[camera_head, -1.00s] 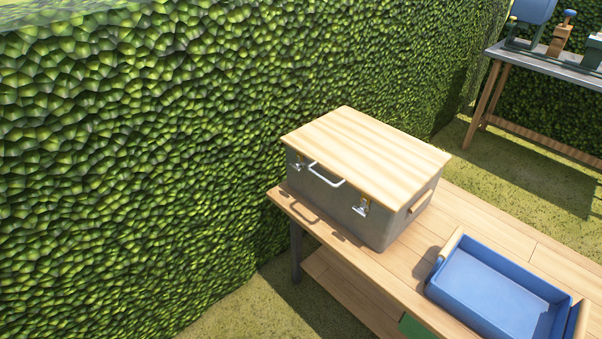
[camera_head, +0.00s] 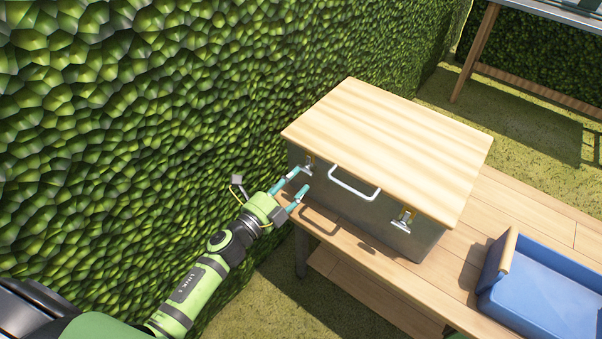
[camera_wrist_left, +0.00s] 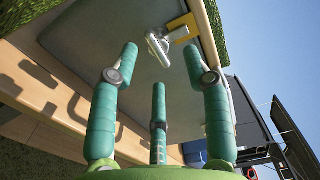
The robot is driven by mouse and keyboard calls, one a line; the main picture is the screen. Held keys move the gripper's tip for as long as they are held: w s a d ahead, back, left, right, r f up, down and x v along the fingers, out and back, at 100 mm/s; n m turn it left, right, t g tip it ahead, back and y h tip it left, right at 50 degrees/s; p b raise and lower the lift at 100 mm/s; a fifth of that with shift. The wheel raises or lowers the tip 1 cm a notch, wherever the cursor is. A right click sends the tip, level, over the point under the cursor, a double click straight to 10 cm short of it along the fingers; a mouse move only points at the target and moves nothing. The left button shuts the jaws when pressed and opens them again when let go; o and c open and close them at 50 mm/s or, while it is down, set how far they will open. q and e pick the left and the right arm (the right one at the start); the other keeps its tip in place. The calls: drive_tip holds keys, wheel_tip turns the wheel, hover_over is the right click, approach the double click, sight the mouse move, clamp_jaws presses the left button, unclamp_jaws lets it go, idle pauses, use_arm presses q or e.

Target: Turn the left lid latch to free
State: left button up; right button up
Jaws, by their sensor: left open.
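A grey box (camera_head: 345,212) with a pale wooden lid (camera_head: 390,145) stands on the wooden bench. The left lid latch (camera_head: 309,166), silver with a brass part, is at the left end of the front face. It shows closer in the left wrist view (camera_wrist_left: 158,46), just beyond my fingertips. My left gripper (camera_head: 304,179) is open and in front of this latch. In the left wrist view its teal fingers (camera_wrist_left: 167,62) are spread, with the latch between and ahead of them, apart from the fingers. My right gripper is not in view.
A white handle (camera_head: 354,184) and the right latch (camera_head: 403,219) are on the box front. A blue tray (camera_head: 545,288) sits on the bench (camera_head: 455,262) to the right. A green hedge (camera_head: 130,120) stands close behind my left arm. Another table (camera_head: 470,60) is at the back right.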

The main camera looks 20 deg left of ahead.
sight(303, 172)
use_arm(q)
drive_tip(key=x, duration=0.3)
drive_tip(key=shift+w+d, duration=0.1)
drive_tip(key=shift+w, duration=0.2)
clamp_jaws()
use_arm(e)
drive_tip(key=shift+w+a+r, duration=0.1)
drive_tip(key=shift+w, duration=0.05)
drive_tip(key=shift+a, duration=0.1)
